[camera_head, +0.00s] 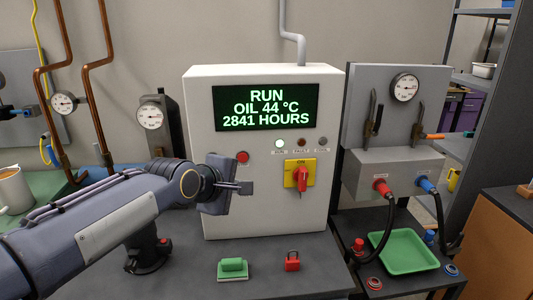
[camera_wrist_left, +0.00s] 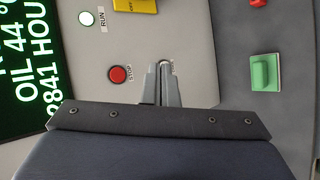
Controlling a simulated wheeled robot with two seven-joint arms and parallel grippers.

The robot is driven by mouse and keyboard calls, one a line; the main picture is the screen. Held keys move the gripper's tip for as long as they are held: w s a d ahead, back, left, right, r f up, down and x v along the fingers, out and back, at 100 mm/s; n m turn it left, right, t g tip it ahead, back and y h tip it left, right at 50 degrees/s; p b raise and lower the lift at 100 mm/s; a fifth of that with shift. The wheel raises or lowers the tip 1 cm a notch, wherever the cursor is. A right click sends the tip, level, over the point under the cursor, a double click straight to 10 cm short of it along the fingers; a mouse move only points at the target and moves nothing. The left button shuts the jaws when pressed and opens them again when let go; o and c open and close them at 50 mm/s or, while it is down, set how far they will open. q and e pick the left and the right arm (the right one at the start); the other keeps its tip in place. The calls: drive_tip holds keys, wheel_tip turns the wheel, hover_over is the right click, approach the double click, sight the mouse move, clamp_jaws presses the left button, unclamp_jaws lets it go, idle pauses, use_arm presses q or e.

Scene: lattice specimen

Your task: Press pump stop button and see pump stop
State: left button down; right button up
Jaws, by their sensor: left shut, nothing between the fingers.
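The run lamp (camera_head: 280,143) is lit pale green. My left gripper (camera_head: 251,187) is shut and empty in front of the panel, below the stop button in the head view. In the left wrist view its fingertips (camera_wrist_left: 165,64) are beside the button, apart from it, over a small round pale fitting they partly hide.
A yellow switch plate with a red knob (camera_head: 301,176) is right of the gripper. A green block (camera_head: 233,268) and a red padlock (camera_head: 292,261) lie on the grey bench in front. A green tray (camera_head: 402,268) and hoses are at right, a mug (camera_head: 13,187) at left.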

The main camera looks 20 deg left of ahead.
sight(243, 157)
use_arm(q)
drive_tip(key=shift+w+d+r, duration=0.15)
drive_tip(key=shift+w+r, duration=0.05)
drive_tip(key=shift+w, duration=0.3)
drive_tip(key=w+a, duration=0.4)
drive_tip(key=w, duration=0.3)
drive_tip(key=shift+w+a, duration=0.25)
drive_tip(key=shift+a, duration=0.05)
idle(1.9)
drive_tip(key=shift+w+a, duration=0.2)
drive_tip(key=shift+w, duration=0.2)
